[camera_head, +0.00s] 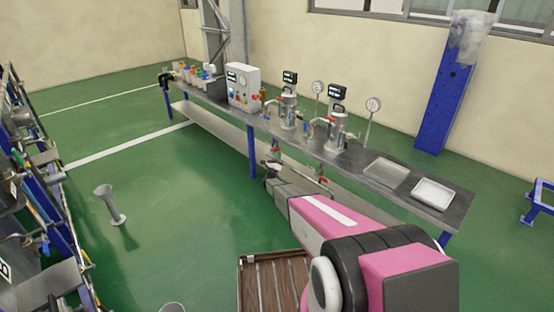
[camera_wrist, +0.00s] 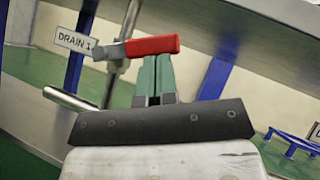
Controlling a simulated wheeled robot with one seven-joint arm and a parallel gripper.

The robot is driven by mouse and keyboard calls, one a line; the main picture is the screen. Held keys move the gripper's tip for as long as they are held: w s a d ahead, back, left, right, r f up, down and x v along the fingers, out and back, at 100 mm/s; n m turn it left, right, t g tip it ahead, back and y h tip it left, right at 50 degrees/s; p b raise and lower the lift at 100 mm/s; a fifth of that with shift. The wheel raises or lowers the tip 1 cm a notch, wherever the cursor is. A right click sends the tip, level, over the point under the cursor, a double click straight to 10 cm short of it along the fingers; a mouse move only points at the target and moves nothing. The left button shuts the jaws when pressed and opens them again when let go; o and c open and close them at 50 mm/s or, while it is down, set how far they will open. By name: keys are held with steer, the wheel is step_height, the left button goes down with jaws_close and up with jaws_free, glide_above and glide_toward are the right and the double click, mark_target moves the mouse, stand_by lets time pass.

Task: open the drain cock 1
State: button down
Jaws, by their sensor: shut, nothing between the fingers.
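Drain cock 1 has a red lever handle (camera_wrist: 153,46) lying roughly level, on a metal valve body (camera_wrist: 116,55) and a vertical pipe. A white tag (camera_wrist: 76,41) reading "DRAIN 1" stands at its left. My gripper (camera_wrist: 155,62) has its green fingers together and empty, with their tips at the lower edge of the red handle. I cannot tell whether they touch it. In the head view a red handle (camera_head: 275,150) shows below the bench edge, close to the end of my arm, and my fingers there are too small to make out.
The steel bench (camera_head: 345,162) runs above the cock, with lidded vessels, gauges and two trays (camera_head: 433,193) on top. A lower shelf (camera_head: 215,128) runs beneath. A horizontal metal pipe (camera_wrist: 70,98) lies left of my fingers. A blue bench leg (camera_head: 252,152) stands nearby.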

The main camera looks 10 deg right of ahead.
mark_target(277, 149)
steer(key=r+n+y, duration=0.1)
steer(key=n+y, duration=0.1)
steer(key=n, duration=0.1)
steer(key=r+n+y, duration=0.1)
steer(key=n+y, duration=0.2)
steer(key=r+n+g+y, duration=0.1)
steer(key=r+n+y, duration=0.1)
steer(key=n, duration=0.1)
steer(key=shift+w+a+n+y, duration=0.2)
steer(key=shift+w+n+y, duration=0.05)
steer(key=shift+n+y, duration=0.05)
steer(key=n+g, duration=0.1)
steer(key=w+a+r+n+g+y, duration=0.1)
steer(key=n, duration=0.1)
steer(key=w+r+n+g+y, duration=0.1)
steer(key=shift+w+a+r+n, duration=0.15)
steer(key=shift+a+n, duration=0.15)
steer(key=shift+w+r, duration=0.1)
